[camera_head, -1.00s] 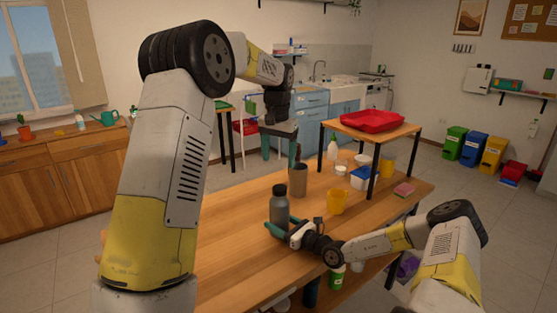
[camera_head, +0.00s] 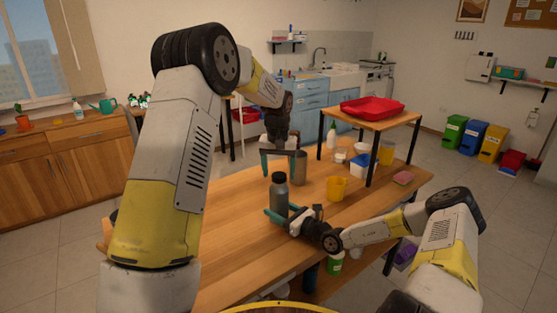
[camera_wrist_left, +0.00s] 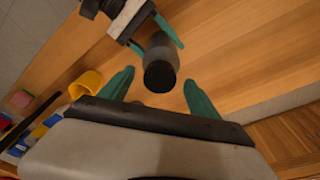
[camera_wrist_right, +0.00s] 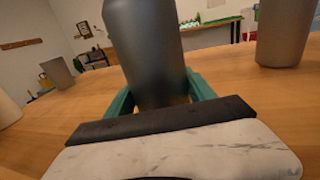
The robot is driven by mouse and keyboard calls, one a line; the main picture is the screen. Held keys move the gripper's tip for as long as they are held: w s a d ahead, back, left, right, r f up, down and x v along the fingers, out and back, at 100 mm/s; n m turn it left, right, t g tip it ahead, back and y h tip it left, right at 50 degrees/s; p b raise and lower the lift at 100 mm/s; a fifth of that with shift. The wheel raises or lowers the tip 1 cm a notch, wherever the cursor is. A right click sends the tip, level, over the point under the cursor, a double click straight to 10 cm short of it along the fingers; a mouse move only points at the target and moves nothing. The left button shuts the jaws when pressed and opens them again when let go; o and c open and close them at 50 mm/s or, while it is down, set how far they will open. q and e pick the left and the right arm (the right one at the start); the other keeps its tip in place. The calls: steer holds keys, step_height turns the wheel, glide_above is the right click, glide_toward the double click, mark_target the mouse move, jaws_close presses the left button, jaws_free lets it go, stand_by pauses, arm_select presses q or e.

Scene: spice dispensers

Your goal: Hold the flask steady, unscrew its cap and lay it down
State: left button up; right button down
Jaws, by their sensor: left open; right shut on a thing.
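The flask (camera_head: 279,200) is a dark grey bottle standing upright on the wooden table. Its dark cap (camera_head: 279,177) is on top; the left wrist view shows the cap's round top (camera_wrist_left: 159,77) from above. My right gripper (camera_head: 277,217) is shut on the flask's lower body, with a teal finger on each side, as the right wrist view (camera_wrist_right: 160,95) also shows. My left gripper (camera_head: 280,164) is open and empty, pointing down above and behind the flask. In the left wrist view its teal fingers (camera_wrist_left: 158,88) are spread, with the cap between and beyond them.
A grey cylinder (camera_head: 300,168) stands behind the flask, and a yellow cup (camera_head: 337,188) to its right. A small raised shelf with a red tray (camera_head: 372,107) stands at the back right. The table (camera_head: 235,235) is clear left of the flask.

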arm_select(q)
steer(key=shift+w+f, duration=0.1)
steer(key=shift+f, duration=0.8)
steer(key=c, duration=1.5)
steer(key=n, duration=0.4)
steer(key=shift+d+n+y, duration=0.15)
steer(key=shift+n+y, duration=0.15)
steer(key=n, duration=0.4)
steer(key=shift+r+n+y, duration=0.1)
steer(key=shift+n+y, duration=0.2)
steer(key=o, duration=1.2)
steer(key=shift+o, duration=0.2)
